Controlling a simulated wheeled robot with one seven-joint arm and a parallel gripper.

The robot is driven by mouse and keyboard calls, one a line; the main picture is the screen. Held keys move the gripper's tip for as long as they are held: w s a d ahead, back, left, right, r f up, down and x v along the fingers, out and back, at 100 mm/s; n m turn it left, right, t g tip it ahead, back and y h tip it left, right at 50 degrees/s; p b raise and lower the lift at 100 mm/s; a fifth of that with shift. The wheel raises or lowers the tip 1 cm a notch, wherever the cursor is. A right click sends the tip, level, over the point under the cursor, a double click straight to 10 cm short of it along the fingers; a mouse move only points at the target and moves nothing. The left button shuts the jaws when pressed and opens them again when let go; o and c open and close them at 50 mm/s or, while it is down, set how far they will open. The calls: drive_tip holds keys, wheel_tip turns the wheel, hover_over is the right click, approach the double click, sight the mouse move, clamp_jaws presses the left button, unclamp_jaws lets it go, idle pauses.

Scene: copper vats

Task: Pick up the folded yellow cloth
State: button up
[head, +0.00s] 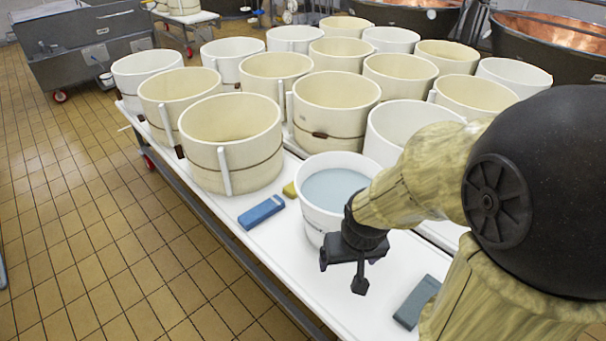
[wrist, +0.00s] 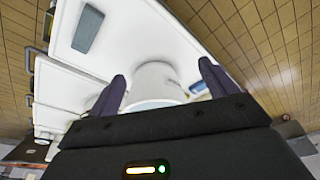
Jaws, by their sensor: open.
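The folded yellow cloth (head: 290,190) is a small yellow shape on the white table, mostly hidden behind the white bucket of bluish liquid (head: 307,213) in the head view. It lies between that bucket and a blue block (head: 261,212). I cannot make the cloth out in the wrist view. My gripper (head: 342,272) is open and empty, on the near side of the bucket, to the right of and nearer than the cloth. In the wrist view the two dark fingers of my gripper (wrist: 162,82) stand apart, with the white bucket (wrist: 157,78) beyond them.
A grey-blue block (head: 417,302) lies on the table (head: 272,240) at the near right; it also shows in the wrist view (wrist: 88,28). Several cream and white tubs (head: 230,150) crowd the table behind. Tiled floor (head: 90,230) is open on the left.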

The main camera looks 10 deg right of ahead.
drive_tip(key=w+p+v, duration=0.2)
drive_tip(key=p+v, duration=0.6)
drive_tip(key=v, duration=0.2)
drive_tip(key=shift+r, duration=0.45)
drive_tip(key=shift+w+f, duration=0.1)
